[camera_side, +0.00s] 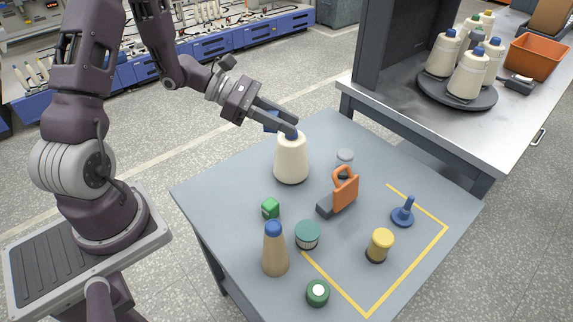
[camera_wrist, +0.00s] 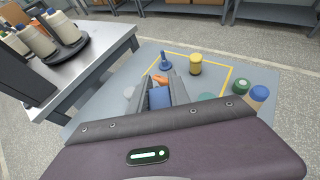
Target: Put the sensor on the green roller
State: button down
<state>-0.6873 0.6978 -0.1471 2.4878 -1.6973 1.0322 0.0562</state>
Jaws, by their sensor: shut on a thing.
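My gripper (camera_side: 294,130) is shut on a dark blue block (camera_side: 271,122), probably the sensor. It is held in the air at the left of the table. The block shows between the fingers in the wrist view (camera_wrist: 160,98). A green round piece with a pale top (camera_side: 318,292) lies at the table's front edge, probably the green roller. It also shows at right in the wrist view (camera_wrist: 241,86). A teal ribbed cylinder (camera_side: 307,234) stands behind it.
Yellow tape marks the right part. A side bench (camera_side: 420,120) holds several bobbins.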

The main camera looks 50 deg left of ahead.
jog(key=s+d+f+m+g+h, duration=0.2)
jog(key=s+d+f+m+g, duration=0.1)
jog(key=s+f, duration=0.55)
jog(key=m+g, duration=0.5)
send_over(244, 253)
notch_tip(244, 253, down, 6)
jog(key=shift+h, duration=0.4)
notch_tip(244, 253, down, 10)
jog(key=shift+r, duration=0.2)
jog(key=shift+f, duration=0.1)
jog(key=c, duration=1.2)
grip_release()
